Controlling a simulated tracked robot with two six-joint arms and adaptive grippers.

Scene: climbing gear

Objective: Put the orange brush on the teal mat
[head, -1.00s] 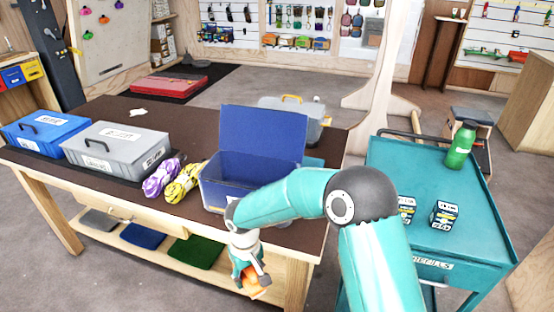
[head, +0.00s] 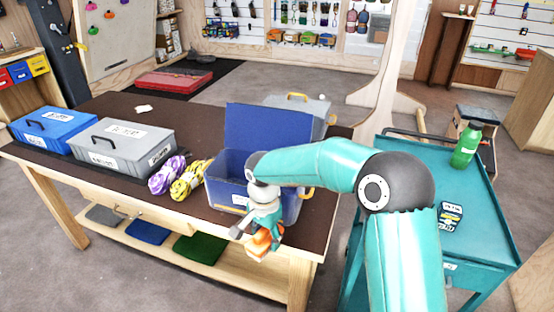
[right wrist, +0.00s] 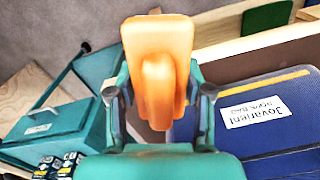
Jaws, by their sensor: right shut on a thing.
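The orange brush (head: 258,246) is in my right gripper (head: 262,232), held in front of the workbench's front edge near the blue open box. In the right wrist view the brush (right wrist: 158,65) stands between the two fingers of the gripper (right wrist: 160,95), which are shut on it. I cannot make out the teal mat for certain; my right arm and the open box hide part of the bench top. My left gripper is not in view.
The blue box (head: 222,190) stands with its lid up on the workbench (head: 110,190). Yellow and purple rope bundles, a grey case (head: 125,148) and a blue case (head: 45,127) are to its left. A teal cart (head: 425,255) with a green bottle (head: 467,146) stands at the right.

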